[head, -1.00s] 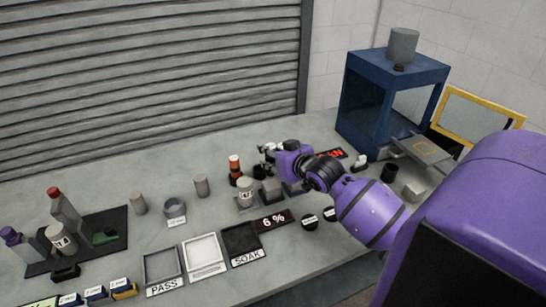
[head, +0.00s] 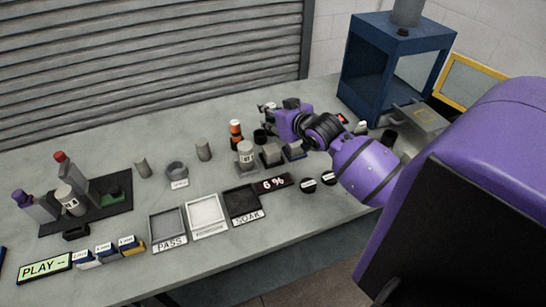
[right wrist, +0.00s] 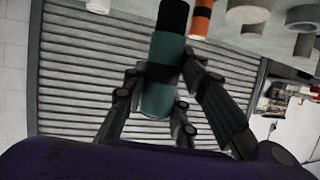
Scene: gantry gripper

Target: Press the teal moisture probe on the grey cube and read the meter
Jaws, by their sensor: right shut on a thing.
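My right gripper (head: 268,110) reaches in from the right, over the middle back of the bench. In the right wrist view it (right wrist: 163,72) is shut around the teal moisture probe (right wrist: 167,52), a teal cylinder with black bands. I cannot clearly make out the probe in the head view. The grey cube (head: 271,154) appears as a small grey block on a dark base, just nearer than the gripper. I see no clear contact between probe and cube. My left gripper is not in view.
The PASS tray (head: 167,229) and SOAK tray (head: 243,201) lie in front. A blue frame (head: 362,75) stands back right.

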